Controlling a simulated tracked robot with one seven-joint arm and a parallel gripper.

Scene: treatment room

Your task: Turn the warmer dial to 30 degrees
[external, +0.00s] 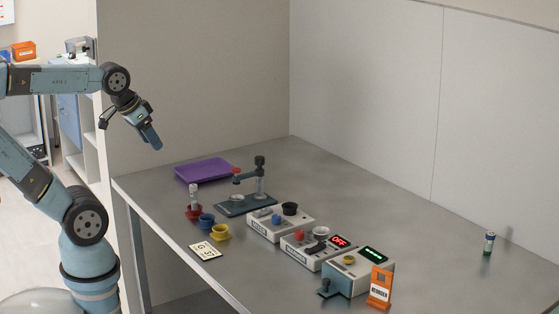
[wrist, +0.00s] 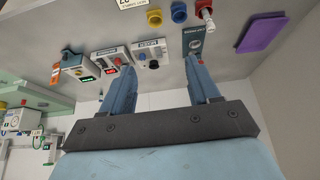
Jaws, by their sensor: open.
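One unit (external: 270,232) has a blue knob (external: 276,219) and a dark round piece. The middle unit (external: 300,254) has a red knob (external: 299,236), a black lever and a red display (external: 339,241). The last unit (external: 346,283) has a yellow knob (external: 349,260) and a green display (external: 374,253). My gripper (external: 152,138) is open and empty, high above the table's left end, apart from all units; its fingers also show in the wrist view (wrist: 160,82).
A purple tray (external: 203,169), a dark-based stand (external: 246,205), a tube in a red holder (external: 194,206), blue (external: 206,221) and yellow (external: 220,232) cups and a card (external: 205,251) lie nearby. An orange sign (external: 380,287) stands by the last unit. The right side is mostly clear around a small vial (external: 489,243).

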